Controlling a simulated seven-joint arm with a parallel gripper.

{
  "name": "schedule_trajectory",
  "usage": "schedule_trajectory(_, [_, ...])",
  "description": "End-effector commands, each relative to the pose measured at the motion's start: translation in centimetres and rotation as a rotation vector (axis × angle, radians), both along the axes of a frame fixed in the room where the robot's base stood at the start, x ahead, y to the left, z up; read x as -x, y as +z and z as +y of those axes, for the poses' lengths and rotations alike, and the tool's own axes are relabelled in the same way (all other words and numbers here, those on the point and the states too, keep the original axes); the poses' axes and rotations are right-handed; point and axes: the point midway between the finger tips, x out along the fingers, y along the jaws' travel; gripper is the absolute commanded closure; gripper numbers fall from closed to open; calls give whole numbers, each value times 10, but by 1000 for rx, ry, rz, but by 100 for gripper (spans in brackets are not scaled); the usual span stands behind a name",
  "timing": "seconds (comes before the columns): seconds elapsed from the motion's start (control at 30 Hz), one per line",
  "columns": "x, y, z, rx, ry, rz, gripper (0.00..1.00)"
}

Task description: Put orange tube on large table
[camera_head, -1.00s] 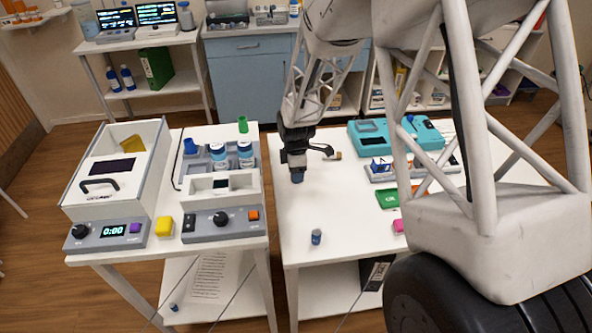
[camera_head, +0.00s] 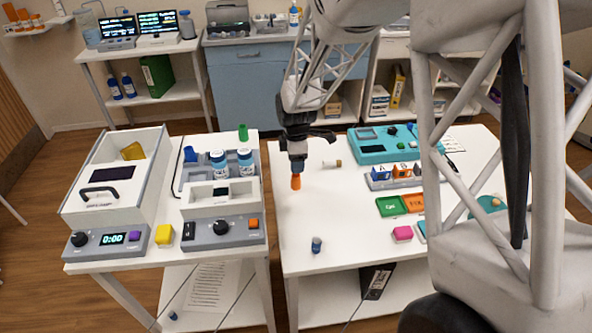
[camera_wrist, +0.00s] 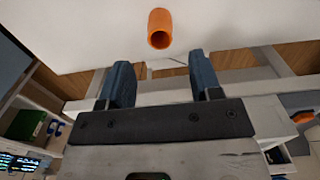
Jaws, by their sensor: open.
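The orange tube (camera_head: 296,182) shows directly below my gripper (camera_head: 297,166) in the head view, against the white top of the right-hand table (camera_head: 350,262). In the wrist view the tube (camera_wrist: 159,30) is beyond the fingertips, with its dark open end facing the camera. My gripper (camera_wrist: 163,72) is open, its two blue fingers apart with nothing between them. The tube looks upright and clear of the fingers. Whether its base touches the tabletop is hard to tell.
A small blue tube (camera_head: 316,245) stands nearer the front edge. A second table on the left holds a white box (camera_head: 115,185) and a rack. The tabletop around the gripper is mostly clear.

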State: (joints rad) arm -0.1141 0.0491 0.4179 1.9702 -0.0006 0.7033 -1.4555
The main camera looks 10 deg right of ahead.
Motion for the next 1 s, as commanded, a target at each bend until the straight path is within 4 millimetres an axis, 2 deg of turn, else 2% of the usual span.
schedule_trajectory(0.1, [0, 18, 0, 0, 0, -2, 42])
schedule_trajectory(0.33, [0, 40, 0, 0, 0, -1, 42])
schedule_trajectory(1.0, [0, 44, 0, 0, 0, 0, 42])
